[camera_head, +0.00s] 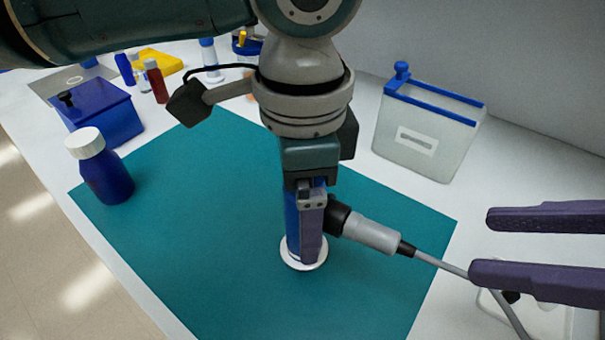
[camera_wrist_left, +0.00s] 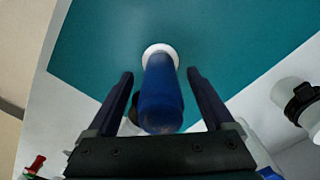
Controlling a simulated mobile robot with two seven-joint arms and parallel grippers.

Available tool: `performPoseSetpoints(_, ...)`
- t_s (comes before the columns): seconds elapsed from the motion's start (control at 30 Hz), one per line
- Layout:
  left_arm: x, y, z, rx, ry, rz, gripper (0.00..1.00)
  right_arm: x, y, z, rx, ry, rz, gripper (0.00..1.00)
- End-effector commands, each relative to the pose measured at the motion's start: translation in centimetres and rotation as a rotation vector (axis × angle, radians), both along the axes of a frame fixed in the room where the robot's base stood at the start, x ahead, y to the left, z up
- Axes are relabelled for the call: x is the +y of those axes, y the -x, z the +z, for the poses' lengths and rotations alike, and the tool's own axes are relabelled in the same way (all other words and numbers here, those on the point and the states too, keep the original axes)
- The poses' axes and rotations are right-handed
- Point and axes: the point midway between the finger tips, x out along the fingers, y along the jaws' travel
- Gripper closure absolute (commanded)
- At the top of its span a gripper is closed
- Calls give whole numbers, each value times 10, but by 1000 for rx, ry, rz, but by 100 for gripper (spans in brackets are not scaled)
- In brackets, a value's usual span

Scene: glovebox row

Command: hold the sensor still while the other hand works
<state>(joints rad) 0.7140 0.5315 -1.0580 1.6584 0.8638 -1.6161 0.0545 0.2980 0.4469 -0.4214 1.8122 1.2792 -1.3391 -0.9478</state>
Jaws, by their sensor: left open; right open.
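The sensor, a blue upright cylinder (camera_head: 292,222) on a round white foot (camera_head: 288,258), stands on the teal mat (camera_head: 220,270). In the left wrist view the blue cylinder (camera_wrist_left: 161,98) is between the two fingers of my left gripper (camera_wrist_left: 160,76), with a gap on each side. In the head view the left gripper (camera_head: 307,255) points down over it, hiding much of it. A grey plug (camera_head: 370,234) with black ends meets its right side; the exact joint is hidden. My right gripper (camera_head: 480,245) is open at the right, the cable (camera_head: 440,264) passing near its lower finger.
A blue bottle with white cap (camera_head: 106,172) stands on the mat's left edge. Behind it are a blue box (camera_head: 103,120), a red bottle (camera_head: 157,82) and a yellow tray (camera_head: 157,62). A clear container with blue rim (camera_head: 425,135) stands at the back right. The front mat is clear.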

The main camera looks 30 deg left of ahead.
Motion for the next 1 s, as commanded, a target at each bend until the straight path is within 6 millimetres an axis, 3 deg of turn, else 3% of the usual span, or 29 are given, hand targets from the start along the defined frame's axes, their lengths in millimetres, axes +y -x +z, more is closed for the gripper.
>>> performPoseSetpoints(0.4,0,0,-12,-2,-1,-1,14,0,0,0,0,0,0,50)
performPoseSetpoints(1.0,0,0,-11,-2,-1,0,80,0,0,0,0,0,0,50)
